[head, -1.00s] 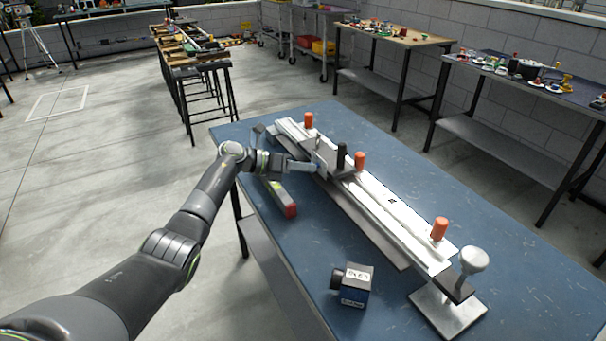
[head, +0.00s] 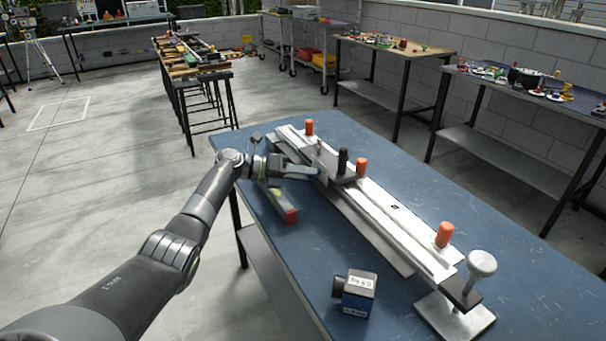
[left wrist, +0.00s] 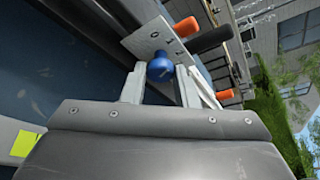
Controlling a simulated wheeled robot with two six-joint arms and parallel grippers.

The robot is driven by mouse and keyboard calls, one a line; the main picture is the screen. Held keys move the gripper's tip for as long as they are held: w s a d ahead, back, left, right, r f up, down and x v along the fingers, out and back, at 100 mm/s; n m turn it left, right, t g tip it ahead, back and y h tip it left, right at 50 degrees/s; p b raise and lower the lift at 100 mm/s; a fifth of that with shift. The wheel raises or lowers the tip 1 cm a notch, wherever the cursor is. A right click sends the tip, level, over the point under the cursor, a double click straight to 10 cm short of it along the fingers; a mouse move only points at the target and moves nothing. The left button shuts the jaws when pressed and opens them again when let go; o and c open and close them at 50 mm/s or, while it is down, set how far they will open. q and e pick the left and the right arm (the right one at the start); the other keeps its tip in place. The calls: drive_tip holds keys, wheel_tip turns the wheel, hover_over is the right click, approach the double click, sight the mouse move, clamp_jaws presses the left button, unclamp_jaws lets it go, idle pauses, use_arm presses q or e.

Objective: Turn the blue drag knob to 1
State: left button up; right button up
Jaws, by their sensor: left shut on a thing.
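The blue drag knob (left wrist: 160,68) shows in the left wrist view as a round ball with a white mark on its face. It sits in front of a light plate (left wrist: 152,41) with small dark markings. My left gripper (left wrist: 162,76) has its two grey fingers on either side of the knob and is shut on it. In the head view my left gripper (head: 312,174) reaches the near side of the long pale rail fixture (head: 385,212), by its upright plate; the knob cannot be made out there. My right gripper is not in view.
The fixture stands on a blue table (head: 470,190), with orange pegs (head: 361,167) and a black handle (head: 342,160) on it. A small blue box (head: 357,293) stands in front. The table's right side is clear.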

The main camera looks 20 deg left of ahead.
use_arm(q)
drive_tip(key=o, duration=1)
drive_tip(key=b+v, duration=0.1)
drive_tip(key=v, duration=1.6)
drive_tip(key=shift+a, duration=0.25)
